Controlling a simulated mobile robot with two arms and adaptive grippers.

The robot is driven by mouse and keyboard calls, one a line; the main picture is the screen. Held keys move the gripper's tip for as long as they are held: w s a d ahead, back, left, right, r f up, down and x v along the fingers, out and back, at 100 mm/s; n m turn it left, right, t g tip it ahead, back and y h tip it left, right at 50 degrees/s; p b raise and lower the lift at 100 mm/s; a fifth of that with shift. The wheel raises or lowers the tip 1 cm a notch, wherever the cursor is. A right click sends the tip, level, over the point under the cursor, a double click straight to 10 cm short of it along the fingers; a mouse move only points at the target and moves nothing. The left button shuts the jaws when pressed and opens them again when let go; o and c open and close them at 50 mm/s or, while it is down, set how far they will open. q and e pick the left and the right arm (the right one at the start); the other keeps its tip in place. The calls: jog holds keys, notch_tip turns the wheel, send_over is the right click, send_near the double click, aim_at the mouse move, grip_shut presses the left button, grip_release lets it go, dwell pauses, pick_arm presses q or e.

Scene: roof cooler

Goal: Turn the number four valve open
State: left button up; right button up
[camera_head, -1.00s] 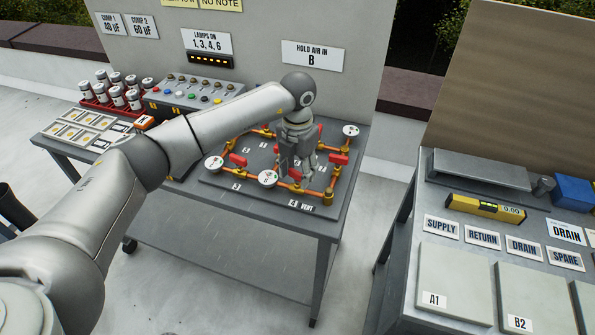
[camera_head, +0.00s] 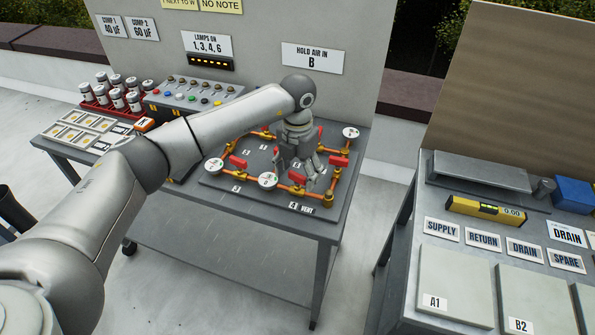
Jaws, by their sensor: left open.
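The pipe board (camera_head: 222,181) lies on the grey table, with orange pipes, brass fittings, round gauges and several red valve handles. The number four label (camera_head: 293,206) is at the board's front edge, beside a VENT label. The nearest red handle (camera_head: 296,177) sits just behind that label on the front pipe run. My left gripper (camera_head: 304,180) points down over the board's right half, its fingers spread and empty. It is just right of and behind that handle; I cannot tell whether they touch. My right gripper is not in view.
Other red handles stand at the left (camera_head: 238,162) and right (camera_head: 338,160) of the board. Gauges (camera_head: 267,180) rise near the gripper. Another table (camera_head: 405,260) is at right, across a gap.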

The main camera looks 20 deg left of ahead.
aim_at(297, 174)
pick_arm(q)
notch_tip(297, 174, up, 12)
dwell(0.6)
